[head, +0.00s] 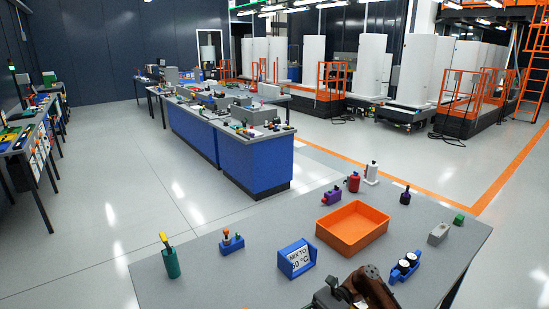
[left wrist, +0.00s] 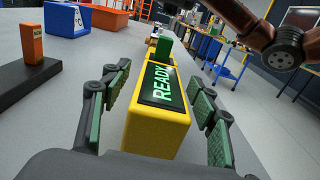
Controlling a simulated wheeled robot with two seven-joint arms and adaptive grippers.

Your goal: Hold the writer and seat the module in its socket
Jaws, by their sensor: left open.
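A yellow box, which looks like the writer (left wrist: 155,130), lies on the table in the left wrist view. Its dark screen reads READY in green. A green block (left wrist: 164,48) stands at its far end; I cannot tell whether it is seated in a socket. My left gripper (left wrist: 163,105) is open, with green-padded fingers on either side of the yellow box and visible gaps. An orange block (left wrist: 33,43) stands upright on a dark base (left wrist: 40,90) to the left. My right gripper is not recognisable in either view.
A blue MIX TO sign (head: 297,260) and an orange bin (head: 352,228) stand on the table. A green cup with tools (head: 171,262) is at the left. A brown arm link of mine (left wrist: 245,20) hangs at the upper right.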

